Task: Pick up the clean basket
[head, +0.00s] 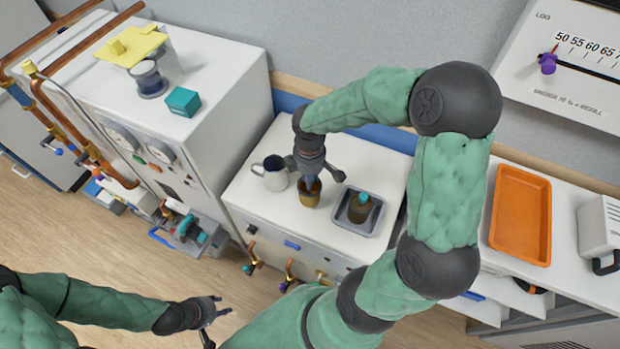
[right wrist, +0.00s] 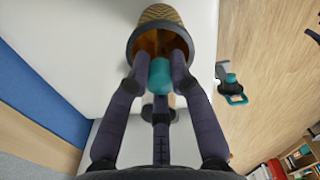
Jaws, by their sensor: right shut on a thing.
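A small brown woven basket (head: 310,197) is under my right gripper (head: 310,180) over the white counter; I cannot tell whether it touches the counter. In the right wrist view, the basket (right wrist: 158,14) has its open mouth toward me, and my right gripper (right wrist: 160,68) is shut on its teal knob (right wrist: 160,75). A second dark basket (head: 358,210) with a teal knob stands in a grey tray (head: 343,221) to the right. My left gripper (head: 210,318) is open and empty, low over the floor.
A grey-white mug (head: 272,174) stands close left of my right gripper. A white machine with a teal box (head: 183,101) and copper pipes rises at the left. An orange tray (head: 521,215) lies on the right counter. My right arm spans the middle.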

